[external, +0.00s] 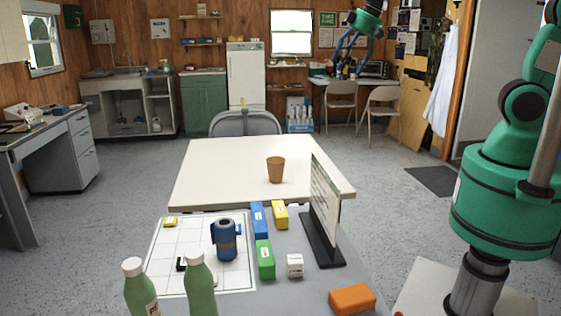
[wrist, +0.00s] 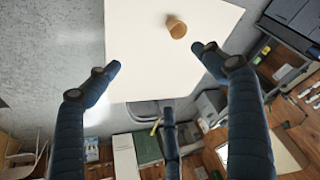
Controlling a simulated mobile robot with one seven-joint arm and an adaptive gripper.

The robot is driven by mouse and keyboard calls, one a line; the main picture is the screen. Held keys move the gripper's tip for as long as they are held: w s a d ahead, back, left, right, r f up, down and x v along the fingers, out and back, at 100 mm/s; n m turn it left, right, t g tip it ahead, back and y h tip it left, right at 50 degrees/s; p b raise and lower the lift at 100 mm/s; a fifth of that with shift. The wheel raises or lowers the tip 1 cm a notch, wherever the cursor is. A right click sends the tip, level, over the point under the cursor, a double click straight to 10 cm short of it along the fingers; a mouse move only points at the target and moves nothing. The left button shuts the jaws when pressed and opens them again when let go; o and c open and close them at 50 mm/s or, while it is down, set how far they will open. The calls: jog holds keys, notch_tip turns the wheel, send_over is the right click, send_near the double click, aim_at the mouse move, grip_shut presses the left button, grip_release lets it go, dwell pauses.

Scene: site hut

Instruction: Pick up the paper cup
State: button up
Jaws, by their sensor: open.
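The paper cup (external: 275,169) is brown and stands upright on the white table (external: 220,160), right of its middle. In the wrist view, the cup (wrist: 176,28) shows near the top, beyond my fingertips and apart from them. My gripper (external: 348,68) has dark blue fingers and hangs high at the top of the external view, up and to the right of the cup. In the wrist view, my gripper (wrist: 157,62) is open and its spread fingers hold nothing.
A near grey table holds an upright board (external: 325,205), a blue mug-like container (external: 225,240), green bottles (external: 201,285), several coloured boxes and an orange block (external: 352,298). A grey chair (external: 246,123) stands behind the white table. The white tabletop around the cup is clear.

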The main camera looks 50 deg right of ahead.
jog(key=w+a+f, duration=0.4)
jog(key=w+f, duration=0.5)
jog(key=f, duration=0.4)
jog(key=w+a+f+n+b, duration=0.1)
jog(key=w+a+f, duration=0.4)
jog(key=f, duration=0.8)
jog(key=w, duration=0.3)
jog(key=shift+w+n, duration=0.3)
jog(key=shift+w, duration=0.05)
jog(key=shift+f+g, duration=0.15)
jog(key=shift+g, duration=0.15)
jog(key=b, duration=0.2)
send_near(276, 160)
jog(key=s+a+f, duration=0.1)
jog(key=a+f, duration=0.1)
jog(key=a, duration=0.1)
jog(key=shift+w+f, duration=0.3)
jog(key=shift+f, duration=0.3)
jog(key=shift+f, duration=0.1)
jog(key=shift+b+x, duration=0.7)
jog(key=shift+x, duration=1.85)
jog(key=shift+w+a, duration=0.1)
